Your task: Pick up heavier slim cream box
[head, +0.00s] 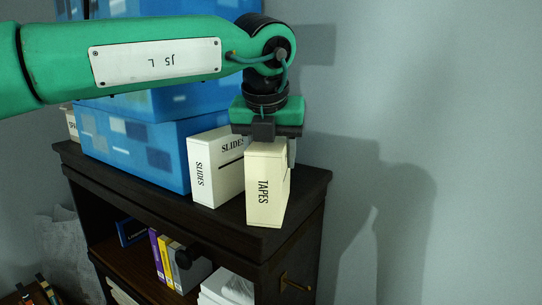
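A slim cream box marked TAPES (266,192) is upright at the front right of the dark cabinet top (301,200). A paler box marked SLIDES (217,170) stands just left of it. My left gripper (264,132) points down at the top of the TAPES box, with a dark finger part at its near upper edge. The far side of the grip is mostly hidden behind the box, so I cannot tell whether the fingers press on it. My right gripper is not in view.
Large blue patterned boxes (135,150) are stacked behind and left of the slim boxes. Books (166,258) and white paper (228,287) sit on the shelf below. The grey wall (430,130) is on the right.

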